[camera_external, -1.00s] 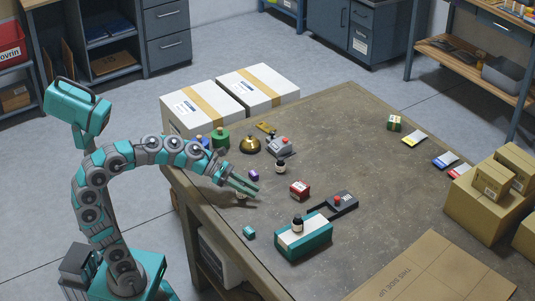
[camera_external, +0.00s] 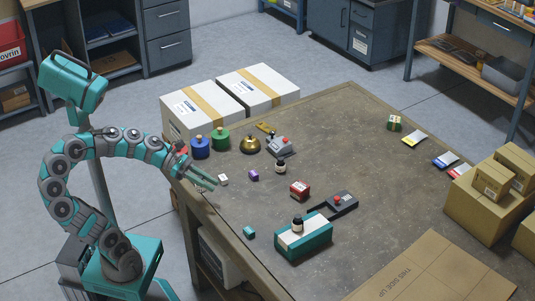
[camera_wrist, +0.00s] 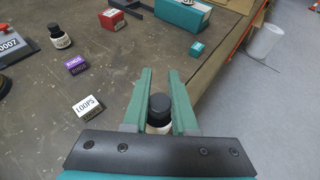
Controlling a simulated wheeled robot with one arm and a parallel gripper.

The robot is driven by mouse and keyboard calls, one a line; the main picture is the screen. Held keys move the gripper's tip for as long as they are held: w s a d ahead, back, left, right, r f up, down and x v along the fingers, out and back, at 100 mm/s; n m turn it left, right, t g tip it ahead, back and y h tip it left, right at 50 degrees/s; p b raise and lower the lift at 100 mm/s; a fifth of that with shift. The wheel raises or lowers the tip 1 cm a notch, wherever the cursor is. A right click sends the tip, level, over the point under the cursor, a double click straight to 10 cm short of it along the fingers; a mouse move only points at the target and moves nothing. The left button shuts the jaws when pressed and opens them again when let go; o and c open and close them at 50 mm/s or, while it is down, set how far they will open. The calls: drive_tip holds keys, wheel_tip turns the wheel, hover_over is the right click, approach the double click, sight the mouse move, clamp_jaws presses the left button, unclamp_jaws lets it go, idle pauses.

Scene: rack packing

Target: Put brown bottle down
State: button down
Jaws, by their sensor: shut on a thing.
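My gripper (camera_wrist: 158,100) is shut on a small bottle with a black cap and a pale label, the brown bottle (camera_wrist: 158,111), held upright between the green fingers in the wrist view. How far its base is above the tabletop cannot be told. In the external view my gripper (camera_external: 208,182) is over the left edge of the table (camera_external: 370,190), and the held bottle is mostly hidden. Two similar dark-capped bottles stand apart from it: one on the tabletop (camera_external: 280,167) and one on the teal-and-white box (camera_external: 305,241).
A white cube (camera_external: 223,180) sits close to my gripper, with a purple box (camera_external: 253,175) beyond it. A red box (camera_external: 299,190), a small teal cube (camera_external: 249,232) and blue (camera_external: 200,148) and green (camera_external: 220,140) bottles stand around. The table's right middle is clear.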

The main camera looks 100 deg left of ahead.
drive_tip(key=shift+s+d+r, duration=0.1)
drive_tip(key=shift+s+d, duration=0.05)
drive_tip(key=shift+s, duration=0.45)
drive_tip(key=shift+s+d+r, duration=0.1)
drive_tip(key=shift+s, duration=0.45)
drive_tip(key=shift+a, duration=0.1)
drive_tip(key=w+a+r+n+y, duration=0.1)
drive_tip(key=w+a+n+y, duration=0.1)
drive_tip(key=w+a, duration=0.35)
drive_tip(key=w+a+r+n+y, duration=0.1)
drive_tip(key=w+a+n+y, duration=0.15)
drive_tip(key=a, duration=0.65)
drive_tip(key=w+d+r+m+h, duration=0.2)
drive_tip(key=w+r+m+h, duration=0.3)
drive_tip(key=w+r, duration=0.7)
drive_tip(key=w+d+r+m+h, duration=0.1)
drive_tip(key=w+d+m+h, duration=0.2)
drive_tip(key=w, duration=0.7)
drive_tip(key=m+g+h+p, duration=0.1)
drive_tip(key=m+g+h, duration=0.4)
drive_tip(key=m+h, duration=0.1)
hover_over(324, 231)
wheel_tip(324, 231, down, 6)
wheel_tip(324, 231, down, 3)
drive_tip(key=shift+s+d+f+n+y+b, duration=0.15)
drive_tip(key=shift+n+y+b, duration=0.1)
drive_tip(key=shift+b, duration=0.45)
drive_tip(key=shift+f+b, duration=0.7)
drive_tip(key=shift+f, duration=1.55)
